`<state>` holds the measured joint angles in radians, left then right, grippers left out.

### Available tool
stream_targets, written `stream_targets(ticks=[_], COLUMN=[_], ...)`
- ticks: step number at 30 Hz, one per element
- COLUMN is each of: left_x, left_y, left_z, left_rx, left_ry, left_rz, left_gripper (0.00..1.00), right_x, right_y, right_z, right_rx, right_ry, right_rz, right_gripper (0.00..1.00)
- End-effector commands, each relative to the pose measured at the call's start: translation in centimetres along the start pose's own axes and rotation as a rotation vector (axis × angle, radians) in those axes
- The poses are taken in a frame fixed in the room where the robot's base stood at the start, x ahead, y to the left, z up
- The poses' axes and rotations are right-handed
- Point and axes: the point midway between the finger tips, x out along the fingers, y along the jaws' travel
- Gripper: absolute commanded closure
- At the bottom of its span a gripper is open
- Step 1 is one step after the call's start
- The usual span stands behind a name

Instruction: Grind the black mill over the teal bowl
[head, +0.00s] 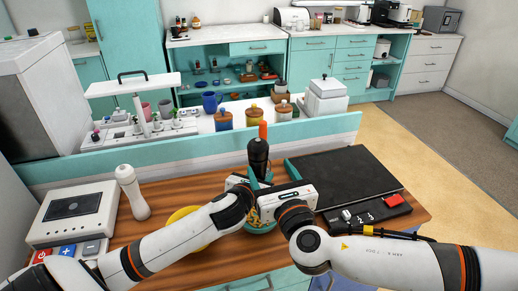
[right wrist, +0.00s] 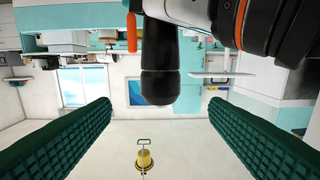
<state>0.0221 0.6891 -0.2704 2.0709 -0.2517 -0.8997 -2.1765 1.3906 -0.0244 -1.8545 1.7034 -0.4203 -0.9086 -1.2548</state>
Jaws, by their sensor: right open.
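The black mill (head: 258,157) stands upright with an orange crank knob (head: 263,130) at its top. Its lower end is hidden by my grippers. My left gripper (head: 250,180) is around the mill's lower body and appears shut on it; its fingertips are mostly hidden. My right gripper (head: 280,178) is open just right of the mill. In the right wrist view, which is upside down, the mill (right wrist: 160,75) and knob (right wrist: 131,33) lie beyond the spread green fingers (right wrist: 160,115). The teal bowl (head: 262,228), with food inside, is below the grippers, partly covered by my arms.
A yellow bowl (head: 190,214) is partly behind my left arm. A white mill (head: 132,192) and white device (head: 72,212) stand left. A dark flat panel (head: 345,178) with a red button (head: 392,199) lies right. A teal-edged ledge (head: 110,158) runs behind the wooden counter.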

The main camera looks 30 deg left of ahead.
Motion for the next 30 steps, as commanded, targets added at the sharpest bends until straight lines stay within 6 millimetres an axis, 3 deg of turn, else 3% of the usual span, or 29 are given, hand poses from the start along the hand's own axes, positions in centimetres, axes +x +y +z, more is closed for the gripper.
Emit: stream_targets(ticks=[9, 15, 30], left_x=[0.0, 0.0, 0.0], left_y=[0.0, 0.0, 0.0], left_z=[-0.1, -0.1, -0.1], left_rx=[0.0, 0.0, 0.0], left_ry=[0.002, 0.002, 0.002], left_rz=[0.0, 0.0, 0.0], left_gripper=[0.95, 0.95, 0.95], right_x=[6.1, 8.5, 9.6], right_y=[0.0, 0.0, 0.0], right_z=[-0.1, 0.0, 0.0], right_rx=[-0.003, -0.001, -0.001], right_ry=[0.002, 0.001, 0.0], right_rz=[0.001, 0.001, -0.001], right_gripper=[0.3, 0.3, 0.32])
